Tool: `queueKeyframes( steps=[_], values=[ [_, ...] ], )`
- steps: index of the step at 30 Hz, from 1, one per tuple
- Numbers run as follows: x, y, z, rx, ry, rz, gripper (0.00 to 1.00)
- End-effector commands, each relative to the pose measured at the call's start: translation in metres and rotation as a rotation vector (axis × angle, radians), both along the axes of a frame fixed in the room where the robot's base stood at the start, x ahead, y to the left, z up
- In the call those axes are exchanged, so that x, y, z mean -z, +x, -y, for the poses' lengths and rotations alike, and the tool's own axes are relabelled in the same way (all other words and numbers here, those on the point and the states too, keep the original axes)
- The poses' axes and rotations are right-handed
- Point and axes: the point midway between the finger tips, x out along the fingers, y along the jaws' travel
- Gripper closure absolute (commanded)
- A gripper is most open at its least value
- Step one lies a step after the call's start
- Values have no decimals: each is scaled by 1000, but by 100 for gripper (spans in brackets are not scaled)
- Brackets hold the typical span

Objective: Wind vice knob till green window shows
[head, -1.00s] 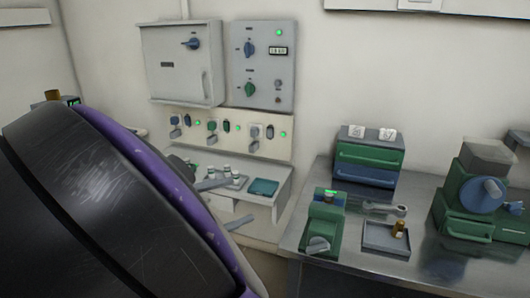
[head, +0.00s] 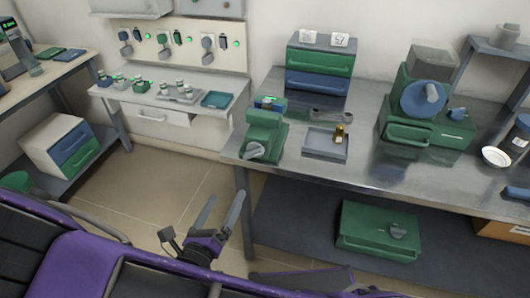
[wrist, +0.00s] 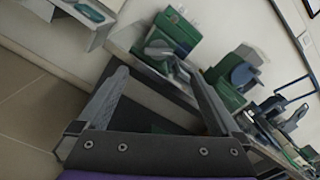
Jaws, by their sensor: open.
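The green vice (head: 265,128) stands at the left front of the steel bench. Its grey knob (head: 254,151) sticks out at the front, low down. A small panel (head: 268,103) shows on its top; its window is too small to read. My gripper (head: 226,197) is open and empty, off the bench's left front corner, below and left of the knob in the picture. In the wrist view the open fingers (wrist: 160,76) frame the bench edge, with the grey knob (wrist: 158,48) beyond them, apart from the tips.
A grey tray (head: 311,151) with a brass piece (head: 340,133) lies right of the vice. A drawer cabinet (head: 318,69) stands behind, and a green machine (head: 425,100) to the right. A green box (head: 377,232) sits on the lower shelf.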

Motion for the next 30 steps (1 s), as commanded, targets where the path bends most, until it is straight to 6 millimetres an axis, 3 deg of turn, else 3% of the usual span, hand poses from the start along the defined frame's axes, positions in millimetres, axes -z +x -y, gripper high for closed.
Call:
queueKeyframes(
  steps=[4, 8, 30],
  values=[
    [8, -3, 2, -20, -36, -23, 0],
    [8, 7, 6, -19, -39, -22, 0],
    [8, 143, 56, -18, -36, -21, 0]
  ],
)
